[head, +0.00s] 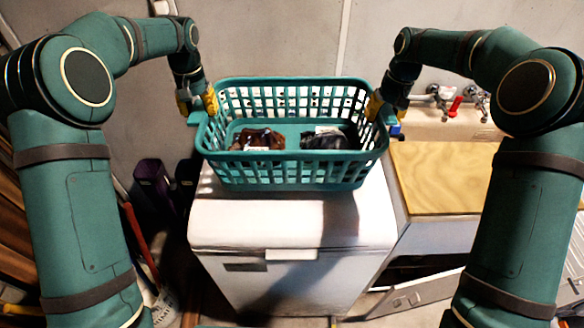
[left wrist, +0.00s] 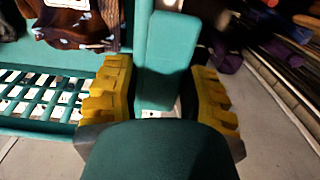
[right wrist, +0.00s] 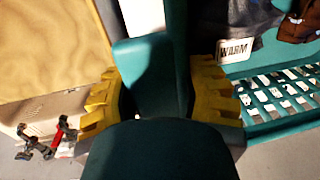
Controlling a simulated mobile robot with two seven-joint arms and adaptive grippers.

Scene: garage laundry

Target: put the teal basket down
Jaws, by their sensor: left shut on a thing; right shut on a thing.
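The teal basket (head: 232,157) is level over the white appliance (head: 290,222) in the head view. I cannot tell whether its bottom touches the lid. It holds a brown bundle (head: 258,139) and a dark bundle (head: 326,140). My left gripper (head: 205,101) is shut on the basket's left handle, which shows between the yellow fingers in the left wrist view (left wrist: 162,65). My right gripper (head: 379,105) is shut on the right handle, seen in the right wrist view (right wrist: 148,70). A white tag (right wrist: 234,49) reading "WARM" shows beside the dark bundle.
A wooden top (head: 445,177) lies right of the appliance, with a sink and red-handled tap (head: 455,106) behind it. Dark purple objects (head: 153,182) stand on the floor at left. The front of the appliance's lid is bare.

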